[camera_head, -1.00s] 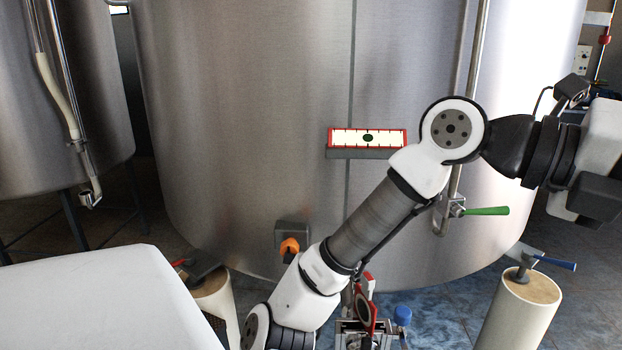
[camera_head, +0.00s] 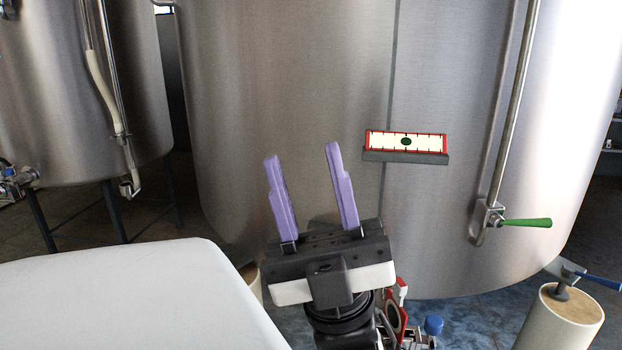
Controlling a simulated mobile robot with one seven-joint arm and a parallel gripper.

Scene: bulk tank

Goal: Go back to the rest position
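My gripper (camera_head: 302,156) is in the lower middle of the head view, with its two purple fingers pointing up. The fingers are spread wide apart and nothing is between them. The gripper is in front of the large steel tank (camera_head: 290,90), left of and below the red-framed gauge strip (camera_head: 405,142). The left finger and the right finger are both fully visible. Most of my arm is hidden below the gripper.
A green-handled valve (camera_head: 525,222) is on a pipe at the tank's right. A pale post (camera_head: 560,320) with a blue-handled valve (camera_head: 597,281) stands at lower right. A white surface (camera_head: 130,295) fills the lower left. A second tank (camera_head: 60,90) stands behind on the left.

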